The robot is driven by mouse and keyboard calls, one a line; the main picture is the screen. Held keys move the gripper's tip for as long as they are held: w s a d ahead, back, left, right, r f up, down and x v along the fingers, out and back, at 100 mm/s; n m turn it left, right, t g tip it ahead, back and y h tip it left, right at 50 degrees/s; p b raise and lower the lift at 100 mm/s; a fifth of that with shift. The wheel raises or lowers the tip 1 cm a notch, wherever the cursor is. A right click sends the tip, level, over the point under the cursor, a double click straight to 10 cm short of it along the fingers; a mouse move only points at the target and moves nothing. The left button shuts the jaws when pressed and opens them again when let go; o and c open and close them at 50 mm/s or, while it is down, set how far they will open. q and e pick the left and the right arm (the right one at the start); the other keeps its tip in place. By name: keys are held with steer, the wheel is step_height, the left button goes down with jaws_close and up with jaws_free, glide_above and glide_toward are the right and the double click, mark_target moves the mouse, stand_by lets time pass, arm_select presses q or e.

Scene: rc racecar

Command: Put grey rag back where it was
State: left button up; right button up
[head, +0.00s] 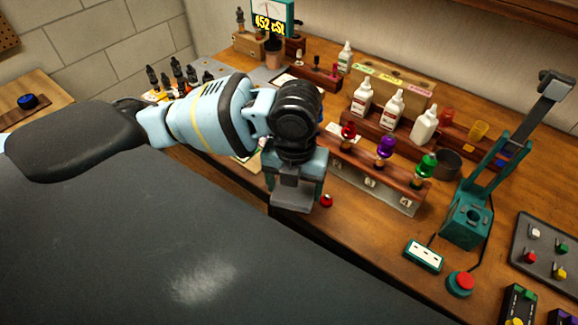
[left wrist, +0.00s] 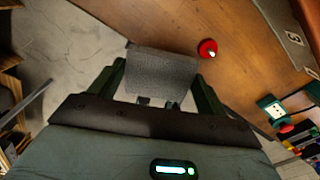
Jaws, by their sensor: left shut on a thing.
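The grey rag (head: 291,195) is a flat grey piece between the fingers of my left gripper (head: 296,182), near the front edge of the workbench. In the left wrist view the rag (left wrist: 162,68) spans the gap between the fingers of the left gripper (left wrist: 161,82). Pale floor shows to its left and the wooden bench to its right. The gripper is shut on the rag. I cannot tell the rag's height above the bench edge. My right gripper is not in view.
A small red object (head: 326,201) stands on the workbench (head: 345,228) just right of the gripper. A rack (head: 372,185) with red, purple and green tops is behind it. White bottles (head: 393,108), a teal press (head: 468,215) and a red button (head: 461,281) stand farther right.

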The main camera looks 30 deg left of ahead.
arm_select(q)
steer(key=w+a, duration=0.1)
steer(key=w, duration=0.1)
steer(key=w+a, duration=0.1)
steer(key=a, duration=0.1)
steer(key=w+a, duration=0.1)
steer(key=w, duration=0.1)
steer(key=shift+w+a+f, duration=0.3)
steer(key=shift+w+a, duration=0.05)
steer(key=shift+a, duration=0.05)
steer(key=shift+w+a+f, duration=0.15)
steer(key=shift+w+f, duration=0.05)
steer(key=shift+f, duration=0.7)
steer(key=shift+w+a+f, duration=0.15)
steer(key=shift+f, duration=0.75)
steer(key=shift+f, duration=0.2)
steer(key=o, duration=1)
steer(key=shift+c, duration=0.2)
steer(key=shift+r, duration=0.1)
step_height(320, 180, up, 12)
steer(key=shift+r, duration=0.1)
